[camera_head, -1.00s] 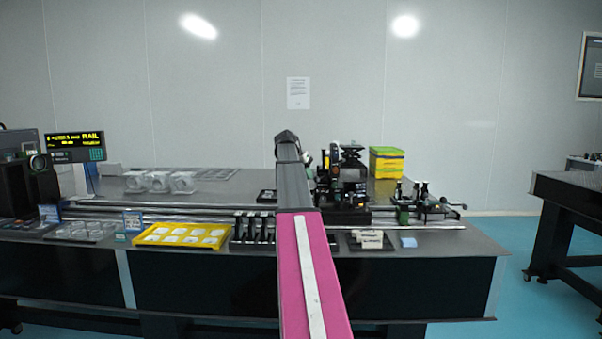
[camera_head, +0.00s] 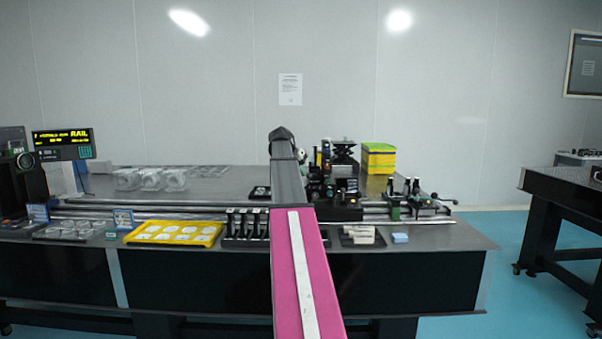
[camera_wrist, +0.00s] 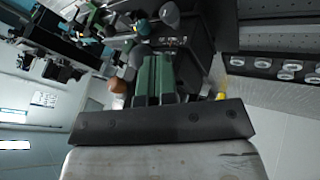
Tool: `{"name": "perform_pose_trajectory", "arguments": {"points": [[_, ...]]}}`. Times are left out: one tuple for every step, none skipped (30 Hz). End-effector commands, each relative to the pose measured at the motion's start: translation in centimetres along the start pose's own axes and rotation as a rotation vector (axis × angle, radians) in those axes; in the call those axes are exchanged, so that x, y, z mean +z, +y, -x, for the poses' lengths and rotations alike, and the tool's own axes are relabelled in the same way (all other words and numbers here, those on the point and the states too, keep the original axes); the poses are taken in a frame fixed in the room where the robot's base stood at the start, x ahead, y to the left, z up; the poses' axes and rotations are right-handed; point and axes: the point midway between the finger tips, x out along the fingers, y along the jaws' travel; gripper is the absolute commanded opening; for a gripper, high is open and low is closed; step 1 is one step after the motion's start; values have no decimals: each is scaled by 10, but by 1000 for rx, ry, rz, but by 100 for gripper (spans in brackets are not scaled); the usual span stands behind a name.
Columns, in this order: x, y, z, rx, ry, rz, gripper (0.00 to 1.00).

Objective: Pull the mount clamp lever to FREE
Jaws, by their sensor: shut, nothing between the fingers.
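A thin lever with a round knob (camera_head: 454,202) sticks out at the right end of the rail assembly in the head view. I cannot read a FREE mark or tell for sure whether this is the mount clamp lever. In the wrist view my gripper (camera_wrist: 157,65) points up the picture from a dark bar, its green-and-grey fingers together and empty. A dark block (camera_wrist: 182,45) and a rounded grey knob (camera_wrist: 169,14) lie beyond the fingertips, and I cannot tell the gap. In the head view my arm hides the gripper.
The optical table (camera_head: 455,238) carries a long rail, a dark stage assembly (camera_head: 343,190), a yellow tray (camera_head: 175,233), a black holder rack (camera_head: 245,226) and a yellow-green box (camera_head: 378,158). A lit display (camera_head: 62,138) stands at left. Another table (camera_head: 560,185) stands right, with open floor between.

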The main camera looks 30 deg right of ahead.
Motion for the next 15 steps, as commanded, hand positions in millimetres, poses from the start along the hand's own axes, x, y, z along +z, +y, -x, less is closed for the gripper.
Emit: {"name": "perform_pose_trajectory", "arguments": {"points": [[2, 2, 0, -5, 5, 11, 0], [3, 3, -1, -9, 9, 19, 0], [4, 4, -1, -15, 15, 32, 0], [4, 5, -1, -20, 20, 43, 0], [5, 6, -1, -26, 27, 55, 0], [6, 8, -2, -34, 36, 74, 0], [7, 9, -2, -42, 43, 90, 0], [8, 10, -2, -51, 52, 108, 0], [9, 12, -3, -63, 64, 134, 0], [10, 14, -3, -72, 74, 155, 0], [11, 16, -4, -83, 86, 177, 0], [12, 19, -5, -98, 100, 209, 0], [13, 21, -6, -109, 112, 233, 0], [14, 23, -6, -121, 123, 256, 0], [14, 26, -7, -135, 139, 289, 0]]}}
